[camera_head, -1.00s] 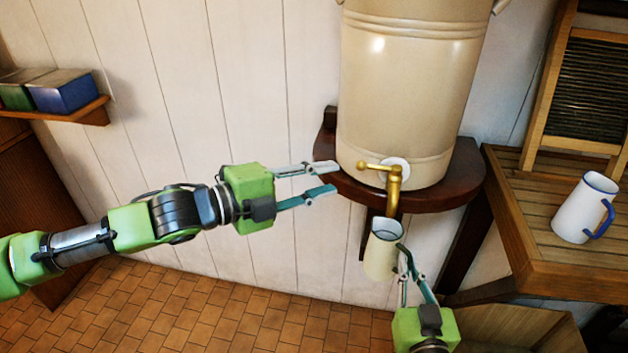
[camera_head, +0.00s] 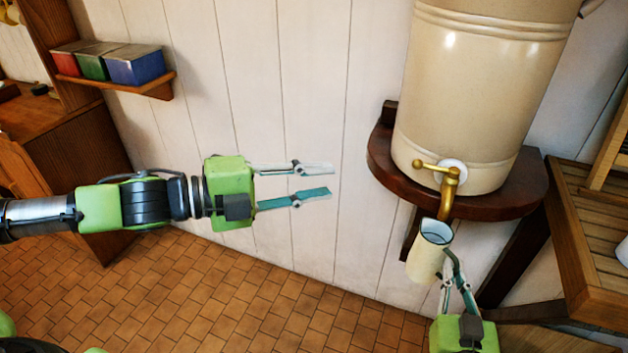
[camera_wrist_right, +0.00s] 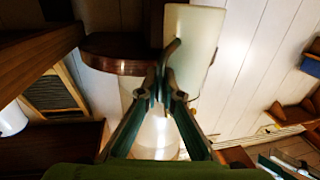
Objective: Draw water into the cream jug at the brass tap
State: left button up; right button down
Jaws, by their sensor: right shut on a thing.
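The cream jug (camera_head: 426,262) has a blue rim and hangs with its mouth just below the spout of the brass tap (camera_head: 449,187). The tap sits low on a large cream urn (camera_head: 475,100), its lever pointing left. No water stream is visible, and the jug's inside is too small to tell its level. My right gripper (camera_head: 448,267) is shut on the jug's handle at its right side. In the right wrist view the jug (camera_wrist_right: 196,45) shows above my fingers. My left gripper (camera_head: 330,180) is open and empty, left of the tap and the shelf.
The urn stands on a dark half-round wall shelf (camera_head: 400,183). A slatted wooden counter (camera_head: 585,235) juts out at right. A small shelf (camera_head: 157,84) with coloured boxes (camera_head: 133,65) is at upper left. Bare wall lies between it and the urn.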

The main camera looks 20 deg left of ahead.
jog(key=shift+r, duration=0.1)
jog(key=s+p, duration=0.3)
jog(key=s, duration=0.9)
dwell(1.0)
dwell(0.5)
